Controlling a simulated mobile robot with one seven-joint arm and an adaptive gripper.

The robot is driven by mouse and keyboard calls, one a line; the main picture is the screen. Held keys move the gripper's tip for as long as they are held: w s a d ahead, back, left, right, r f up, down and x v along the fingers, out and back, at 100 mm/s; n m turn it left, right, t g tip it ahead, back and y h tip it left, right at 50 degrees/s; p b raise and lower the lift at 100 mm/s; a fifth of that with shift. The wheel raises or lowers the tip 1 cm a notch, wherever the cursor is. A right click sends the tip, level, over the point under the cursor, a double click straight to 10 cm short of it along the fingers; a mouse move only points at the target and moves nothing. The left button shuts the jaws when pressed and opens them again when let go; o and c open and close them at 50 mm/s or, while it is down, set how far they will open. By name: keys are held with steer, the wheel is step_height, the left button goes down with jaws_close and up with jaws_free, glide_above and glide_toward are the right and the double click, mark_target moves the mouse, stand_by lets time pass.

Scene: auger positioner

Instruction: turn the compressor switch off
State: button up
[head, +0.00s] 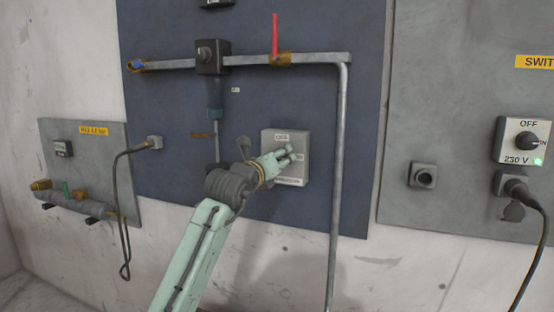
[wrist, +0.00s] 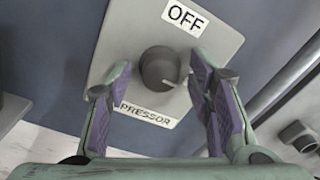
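The compressor switch is a grey box (head: 298,141) on the blue panel; in the wrist view its plate (wrist: 213,40) carries an OFF label (wrist: 184,17) above and a label ending in "PRESSOR" (wrist: 147,115) below. Its round dark knob (wrist: 158,66) has a small white mark at its lower right edge and does not point at OFF. My gripper (head: 285,158) is in front of the box. In the wrist view my gripper (wrist: 161,70) is open, with one purple-padded finger on each side of the knob and visible gaps. The head view hides the knob behind my gripper.
A grey pipe (head: 338,150) runs down just right of the box. A funnel-like green part (head: 215,98) hangs from the upper pipe on the left.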

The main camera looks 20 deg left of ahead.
jaws_close()
stand_by(0.4)
steer(key=shift+n, duration=0.3)
steer(key=n, duration=0.3)
steer(key=shift+d+f+b, duration=0.1)
steer(key=shift+b, duration=0.25)
steer(key=shift+n+y, duration=0.3)
steer(key=shift+n, duration=7)
steer(key=shift+r, duration=0.2)
